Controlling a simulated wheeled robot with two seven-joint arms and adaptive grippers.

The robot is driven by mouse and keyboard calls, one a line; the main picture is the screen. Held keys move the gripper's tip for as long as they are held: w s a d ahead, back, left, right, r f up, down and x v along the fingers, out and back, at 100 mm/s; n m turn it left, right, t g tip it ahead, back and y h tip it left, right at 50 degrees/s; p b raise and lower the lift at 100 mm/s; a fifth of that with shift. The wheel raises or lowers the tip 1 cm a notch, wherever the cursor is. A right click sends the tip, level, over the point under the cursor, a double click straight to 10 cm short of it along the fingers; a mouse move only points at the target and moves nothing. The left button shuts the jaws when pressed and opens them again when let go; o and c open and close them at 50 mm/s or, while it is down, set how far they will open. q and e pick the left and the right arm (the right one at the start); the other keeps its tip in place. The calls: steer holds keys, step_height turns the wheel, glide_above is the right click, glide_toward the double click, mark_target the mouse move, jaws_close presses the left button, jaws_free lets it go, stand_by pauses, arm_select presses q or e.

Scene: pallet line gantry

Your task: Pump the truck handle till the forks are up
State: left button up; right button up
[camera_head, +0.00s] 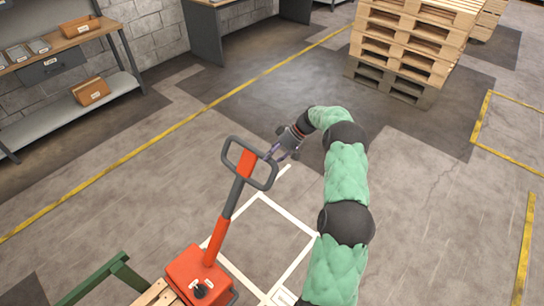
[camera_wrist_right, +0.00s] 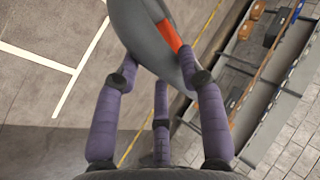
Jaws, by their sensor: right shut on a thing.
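The pallet truck is orange and stands at the bottom of the head view, with its orange pump body (camera_head: 196,275) at the lower left. Its handle (camera_head: 231,208) leans up and to the right, ending in a dark grey loop grip (camera_head: 268,180). My right gripper (camera_head: 271,155) is shut on the right side of that loop. In the right wrist view the purple fingers close around the grey loop (camera_wrist_right: 150,35), with an orange part behind it. The forks are hidden in the head view. My left gripper is not in view.
A wooden pallet edge (camera_head: 155,295) and a green rail (camera_head: 93,280) lie beside the truck. A pallet stack (camera_head: 408,50) stands at the back right. A shelf bench (camera_head: 60,105) is at the left. Open floor lies between.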

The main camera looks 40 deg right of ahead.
steer(key=o, duration=1.1)
steer(key=shift+a+f, duration=0.1)
steer(key=shift+f, duration=0.05)
steer(key=v, duration=1.2)
